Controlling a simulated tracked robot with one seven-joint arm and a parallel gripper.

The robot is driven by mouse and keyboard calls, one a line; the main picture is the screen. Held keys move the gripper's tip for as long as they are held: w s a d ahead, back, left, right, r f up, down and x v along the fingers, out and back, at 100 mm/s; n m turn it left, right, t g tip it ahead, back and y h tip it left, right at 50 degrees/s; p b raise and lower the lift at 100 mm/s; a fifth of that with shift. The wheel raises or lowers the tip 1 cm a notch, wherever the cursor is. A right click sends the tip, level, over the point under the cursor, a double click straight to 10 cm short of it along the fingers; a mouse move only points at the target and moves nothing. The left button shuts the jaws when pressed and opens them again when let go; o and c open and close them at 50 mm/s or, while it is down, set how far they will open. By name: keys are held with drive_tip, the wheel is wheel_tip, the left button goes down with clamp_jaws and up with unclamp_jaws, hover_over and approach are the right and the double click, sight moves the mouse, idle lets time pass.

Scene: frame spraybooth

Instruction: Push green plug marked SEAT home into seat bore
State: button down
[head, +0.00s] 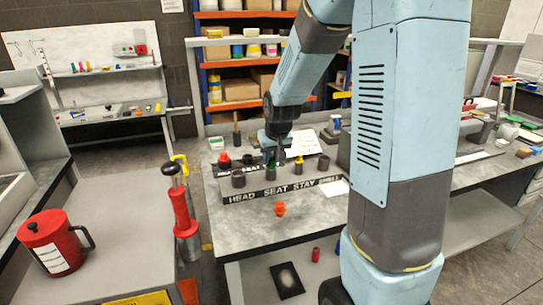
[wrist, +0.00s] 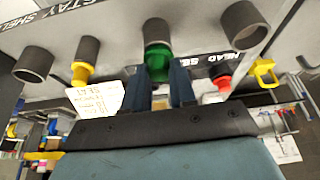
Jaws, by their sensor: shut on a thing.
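The green plug (wrist: 157,66) sits between the fingertips of my gripper (wrist: 161,74), which is shut on it. The plug lies in line with the mouth of a dark grey cylindrical bore (wrist: 157,31), and its wide green part shows at the rim. How deep it sits inside is hidden. In the head view, my gripper (head: 276,152) points down over the bore (head: 270,175) above the SEAT label, with a little green (head: 271,162) showing there. The marking on the plug cannot be read.
Grey bores stand on either side, above HEAD (head: 238,179) and SHELL (head: 323,163). A yellow plug (head: 298,160) sits at the STAY bore. A red plug (head: 224,160) is behind at the left. An orange piece (head: 280,209) lies on the bench in front.

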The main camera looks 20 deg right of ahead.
drive_tip(key=shift+f, duration=0.3)
drive_tip(key=c, duration=0.8)
unclamp_jaws()
drive_tip(key=shift+c, duration=0.2)
drive_tip(key=v, duration=1.3)
drive_tip(key=shift+r, duration=0.3)
drive_tip(key=shift+s, duration=0.1)
drive_tip(key=s+r, duration=0.2)
drive_tip(key=s, duration=0.9)
drive_tip(key=s+r+t, duration=0.1)
drive_tip(key=s+r, duration=0.2)
drive_tip(key=s, duration=0.8)
drive_tip(key=shift+s+r, duration=0.15)
drive_tip(key=shift+r, duration=0.05)
